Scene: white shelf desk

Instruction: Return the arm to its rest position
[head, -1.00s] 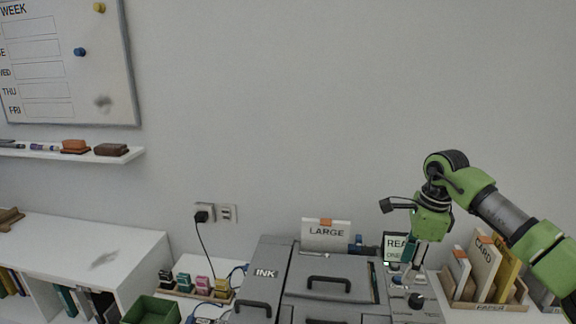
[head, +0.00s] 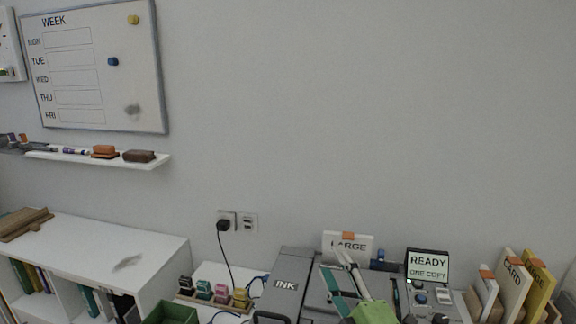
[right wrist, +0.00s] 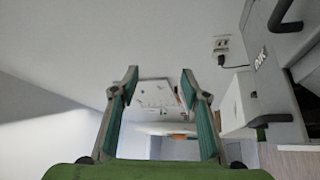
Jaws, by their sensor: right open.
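My right gripper (head: 345,279) is low in the head view, in front of the grey machine labelled INK (head: 285,286). In the right wrist view its two teal-padded fingers (right wrist: 160,88) stand wide apart with nothing between them. The green gripper body shows at the bottom edge of the head view, and the rest of that arm is out of the picture. My left gripper is not in view.
A control panel (head: 428,266) reading READY, ONE COPY stands right of the gripper. A LARGE card (head: 347,246) is behind it. Card and paper holders (head: 512,284) stand at far right. A white shelf (head: 92,246) is at left, with a green bin (head: 171,313) near its end.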

